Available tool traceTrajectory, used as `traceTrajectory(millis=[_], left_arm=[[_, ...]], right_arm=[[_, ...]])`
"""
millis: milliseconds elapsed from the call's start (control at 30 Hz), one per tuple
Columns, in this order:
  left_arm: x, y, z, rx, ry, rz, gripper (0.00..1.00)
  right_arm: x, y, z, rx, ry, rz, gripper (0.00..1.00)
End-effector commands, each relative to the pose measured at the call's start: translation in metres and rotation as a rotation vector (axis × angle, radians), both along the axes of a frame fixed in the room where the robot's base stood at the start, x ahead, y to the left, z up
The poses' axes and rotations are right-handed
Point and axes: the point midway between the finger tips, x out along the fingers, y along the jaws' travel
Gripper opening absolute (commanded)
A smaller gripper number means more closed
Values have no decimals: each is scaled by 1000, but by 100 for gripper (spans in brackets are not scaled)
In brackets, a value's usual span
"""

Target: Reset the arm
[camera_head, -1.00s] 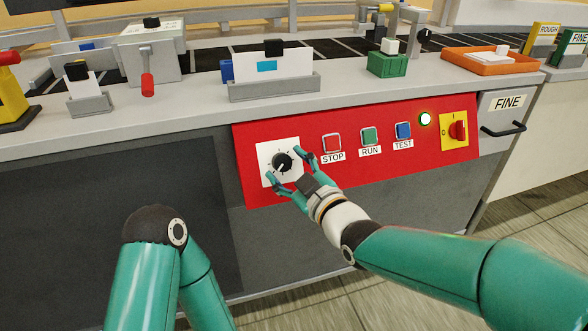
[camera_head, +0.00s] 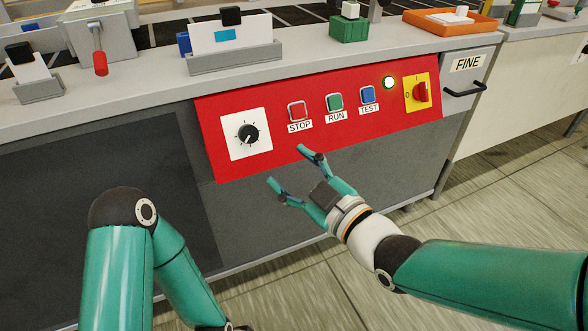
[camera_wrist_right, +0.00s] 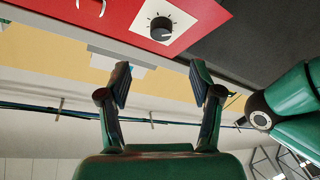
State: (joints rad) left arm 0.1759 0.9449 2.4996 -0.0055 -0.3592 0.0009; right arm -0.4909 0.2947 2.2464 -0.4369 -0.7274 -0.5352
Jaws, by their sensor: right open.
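My right gripper (camera_head: 291,169) is open and empty in the head view, in front of the red panel's lower edge. It is below and to the right of the black knob (camera_head: 248,134) on its white plate, and apart from it. In the right wrist view the open fingers (camera_wrist_right: 160,84) show with nothing between them, and the knob (camera_wrist_right: 161,28) is beyond them near the top. My left arm (camera_head: 125,245) is folded at the lower left; its gripper cannot be made out.
A drawer handle (camera_head: 465,90) sticks out at the right. Floor space is free at the lower right.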

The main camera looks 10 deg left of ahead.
Motion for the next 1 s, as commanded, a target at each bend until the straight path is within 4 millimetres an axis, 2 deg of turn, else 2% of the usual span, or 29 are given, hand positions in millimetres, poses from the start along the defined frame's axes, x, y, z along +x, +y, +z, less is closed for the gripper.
traceTrajectory(millis=[433, 567, 667, 767, 800, 867, 900, 1000], left_arm=[[0, 0, -1, 0, 0, 0, 0], [0, 0, -1, 0, 0, 0, 0], [0, 0, -1, 0, 0, 0, 0], [0, 0, -1, 0, 0, 0, 0], [0, 0, -1, 0, 0, 0, 0], [0, 0, -1, 0, 0, 0, 0], [0, 0, -1, 0, 0, 0, 0], [0, 0, -1, 0, 0, 0, 0]], right_arm=[[3, -4, -2, -1, 4, -10, 64], [19, -22, -24, -13, 46, -53, 64], [37, -43, -65, -37, 125, -103, 64], [49, -72, -126, -63, 250, -166, 64], [51, -85, -153, -74, 312, -196, 64], [49, -104, -196, -85, 418, -242, 64], [46, -117, -223, -88, 492, -272, 64], [25, -146, -292, -82, 701, -355, 64]])
